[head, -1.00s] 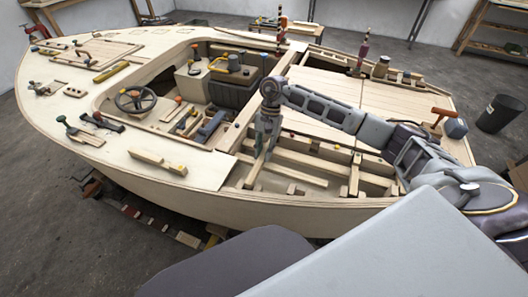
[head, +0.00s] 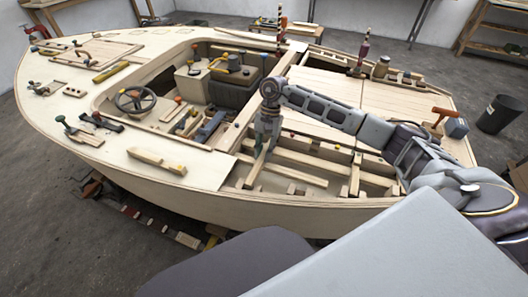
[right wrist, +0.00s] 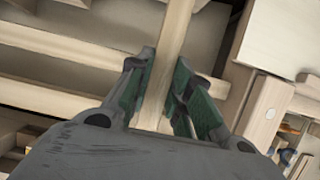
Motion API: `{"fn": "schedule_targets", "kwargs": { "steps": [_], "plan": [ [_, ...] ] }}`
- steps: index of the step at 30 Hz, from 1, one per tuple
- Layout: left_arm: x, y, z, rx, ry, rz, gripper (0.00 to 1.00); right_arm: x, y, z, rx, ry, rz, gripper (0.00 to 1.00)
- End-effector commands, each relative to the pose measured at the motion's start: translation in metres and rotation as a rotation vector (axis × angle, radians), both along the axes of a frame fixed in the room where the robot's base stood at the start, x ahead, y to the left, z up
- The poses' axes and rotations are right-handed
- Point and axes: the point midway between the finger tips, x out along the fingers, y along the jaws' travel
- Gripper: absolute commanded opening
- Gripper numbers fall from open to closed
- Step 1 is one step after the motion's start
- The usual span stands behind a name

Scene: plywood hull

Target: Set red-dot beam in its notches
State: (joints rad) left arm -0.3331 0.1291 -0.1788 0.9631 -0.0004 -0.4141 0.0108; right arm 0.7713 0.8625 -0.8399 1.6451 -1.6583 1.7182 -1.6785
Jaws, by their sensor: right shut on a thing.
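My right gripper (head: 262,150) is over the open bay at the near side of the hull, pointing down. It is shut on a pale wooden beam (head: 256,172), which slants across the bay's framing. In the right wrist view, the beam (right wrist: 178,30) runs between the two green-padded fingers (right wrist: 160,95). No red dot shows on the held beam, so I cannot tell its marking. I cannot tell whether its ends sit in notches. My left gripper is not in view.
Another upright-looking beam (head: 355,174) crosses the bay to the right. Long pale stringers (head: 300,158) run through the bay. Tools and a steering wheel (head: 136,99) are farther left.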

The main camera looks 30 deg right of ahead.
Motion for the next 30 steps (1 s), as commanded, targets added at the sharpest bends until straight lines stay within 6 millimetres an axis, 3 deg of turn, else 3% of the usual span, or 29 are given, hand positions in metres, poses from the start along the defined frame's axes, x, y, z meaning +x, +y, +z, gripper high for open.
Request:
{"fn": "schedule_targets", "kwargs": {
  "steps": [22,23,28,30],
  "plan": [
    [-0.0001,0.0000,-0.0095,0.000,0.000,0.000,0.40,0.0001,0.0000,-0.0089,0.001,-0.001,0.000,0.00],
    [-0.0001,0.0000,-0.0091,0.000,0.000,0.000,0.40,0.0001,0.0000,-0.0085,0.000,0.000,0.000,0.25],
    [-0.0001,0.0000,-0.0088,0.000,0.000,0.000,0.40,0.0000,0.0000,-0.0082,0.000,0.000,0.000,0.46],
    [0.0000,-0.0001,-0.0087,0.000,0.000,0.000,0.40,0.0000,0.0000,-0.0082,0.000,0.000,0.000,0.46]
  ]
}}
